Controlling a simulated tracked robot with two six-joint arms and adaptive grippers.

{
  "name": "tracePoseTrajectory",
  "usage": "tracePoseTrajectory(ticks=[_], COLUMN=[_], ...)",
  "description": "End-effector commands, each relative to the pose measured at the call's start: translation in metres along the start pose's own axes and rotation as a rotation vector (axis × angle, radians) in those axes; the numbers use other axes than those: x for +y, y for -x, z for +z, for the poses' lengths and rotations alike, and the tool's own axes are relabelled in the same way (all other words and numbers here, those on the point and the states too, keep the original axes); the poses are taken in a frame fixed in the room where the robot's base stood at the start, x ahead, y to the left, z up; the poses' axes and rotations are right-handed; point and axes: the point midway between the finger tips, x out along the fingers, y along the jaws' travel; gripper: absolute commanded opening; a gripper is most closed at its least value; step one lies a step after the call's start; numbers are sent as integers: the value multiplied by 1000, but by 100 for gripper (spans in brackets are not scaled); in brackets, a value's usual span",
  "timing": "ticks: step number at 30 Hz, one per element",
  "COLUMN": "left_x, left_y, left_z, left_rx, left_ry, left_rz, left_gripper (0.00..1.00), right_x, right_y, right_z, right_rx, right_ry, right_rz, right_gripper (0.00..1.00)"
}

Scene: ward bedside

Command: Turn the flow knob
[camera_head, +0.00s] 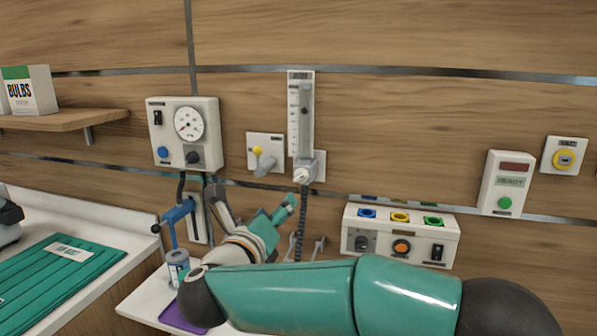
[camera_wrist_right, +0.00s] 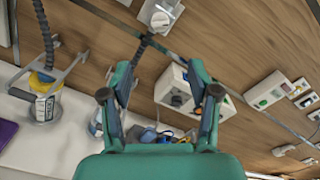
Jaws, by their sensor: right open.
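The flowmeter (camera_head: 300,115), a clear upright tube on a white backplate, is mounted on the wood wall. A round white knob (camera_head: 302,175) sits at its foot, which I take for the flow knob. It also shows in the right wrist view (camera_wrist_right: 160,20), at the top, beyond my fingertips. My right gripper (camera_head: 262,215) is below and left of the knob in the head view, apart from it. In the right wrist view its teal fingers (camera_wrist_right: 160,70) are spread with nothing held between them. My left gripper is not in view.
A gauge panel (camera_head: 207,150) and a yellow-tipped lever (camera_head: 258,151) are to the left. A dark corrugated hose (camera_head: 299,235) hangs below the flowmeter. A white socket box (camera_head: 447,224) is lower right. A blue clamp (camera_head: 168,226) and a canister (camera_head: 177,262) are lower left.

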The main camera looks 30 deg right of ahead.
Motion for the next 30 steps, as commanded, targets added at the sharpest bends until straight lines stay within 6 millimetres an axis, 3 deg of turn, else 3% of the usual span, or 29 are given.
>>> tracePoseTrajectory(ticks=[21,30], left_x=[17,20], left_y=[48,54], left_z=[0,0], left_rx=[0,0], left_ry=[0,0], left_rz=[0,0], left_gripper=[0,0], right_x=[-2,0], right_y=[-137,-160], right_z=[0,-1], right_rx=[4,1], right_ry=[2,1], right_rz=[-1,0], right_gripper=[61,61])
